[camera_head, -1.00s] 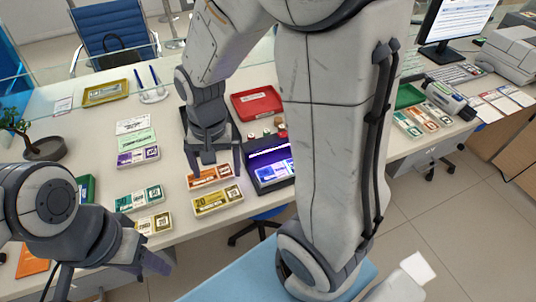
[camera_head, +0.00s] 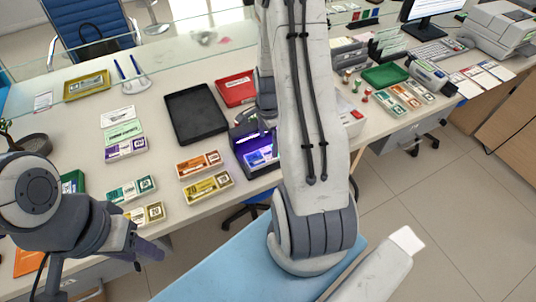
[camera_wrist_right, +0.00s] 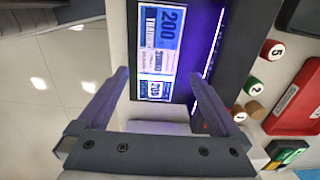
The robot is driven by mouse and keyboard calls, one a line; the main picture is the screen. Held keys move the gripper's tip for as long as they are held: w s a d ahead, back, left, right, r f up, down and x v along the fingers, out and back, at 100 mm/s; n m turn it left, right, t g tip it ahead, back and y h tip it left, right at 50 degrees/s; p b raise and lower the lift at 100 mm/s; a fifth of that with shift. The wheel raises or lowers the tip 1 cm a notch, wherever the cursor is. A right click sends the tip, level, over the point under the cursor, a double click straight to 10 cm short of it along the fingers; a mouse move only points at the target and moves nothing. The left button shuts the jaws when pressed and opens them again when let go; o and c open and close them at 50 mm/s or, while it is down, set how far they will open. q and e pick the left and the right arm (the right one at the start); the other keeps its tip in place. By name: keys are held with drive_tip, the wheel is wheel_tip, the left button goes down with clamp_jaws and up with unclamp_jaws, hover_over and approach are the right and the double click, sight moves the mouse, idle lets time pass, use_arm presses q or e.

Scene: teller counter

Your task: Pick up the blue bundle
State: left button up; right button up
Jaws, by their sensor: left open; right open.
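The blue bundle (camera_head: 262,156) lies in a dark box with a violet light (camera_head: 243,130), partly hidden by my right arm in the head view. In the right wrist view the blue bundle (camera_wrist_right: 158,50) shows the number 200 and lies in the lit box, ahead of the fingers. My right gripper (camera_wrist_right: 160,76) is open and empty, its fingers spread wider than the bundle. In the head view it is mostly hidden behind my right arm, over the box. My left gripper (camera_head: 145,252) is open and empty at the lower left, by the counter's front edge.
An empty black tray (camera_head: 195,113) and a red tray (camera_head: 236,90) stand behind the box. Orange (camera_head: 199,164) and yellow (camera_head: 208,187) bundles lie to its left. Numbered round pieces (camera_wrist_right: 270,50) stand beside the box in the wrist view.

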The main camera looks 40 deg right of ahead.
sight(268, 153)
drive_tip(key=f, duration=0.5)
drive_tip(key=shift+s+a+p, duration=0.15)
drive_tip(key=shift+a+p, duration=0.05)
drive_tip(key=shift+p, duration=0.2)
drive_tip(key=c, duration=1.5)
drive_tip(key=shift+r, duration=0.1)
